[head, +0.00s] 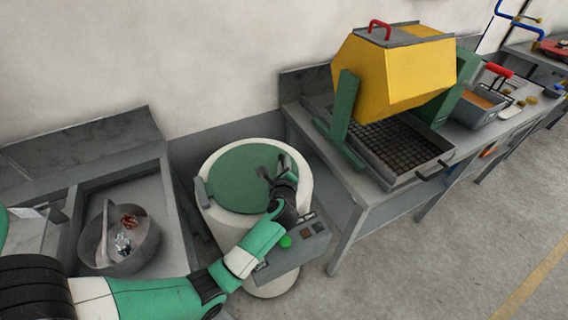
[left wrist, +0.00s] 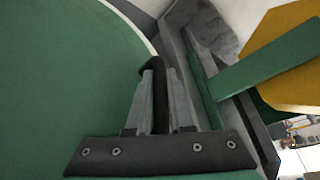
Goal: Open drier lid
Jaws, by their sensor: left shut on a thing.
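The drier is a white round drum (head: 216,217) with a green lid (head: 237,178) lying flat over its top. The lid also fills the left of the left wrist view (left wrist: 60,80). My left gripper (head: 270,174) is at the right part of the lid. In the left wrist view its fingers (left wrist: 158,90) are shut on a dark lid handle (left wrist: 152,66). The drier's grey control box (head: 293,248) with a green button is at its front, partly hidden by my left arm. My right gripper is not in view.
A sink (head: 82,192) with a grey bowl (head: 147,243) holding copper and silvery pieces is at left. A bench at right carries a yellow drum (head: 395,75) on green supports over a grated tray (head: 425,140). Bare floor (head: 460,220) lies at lower right.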

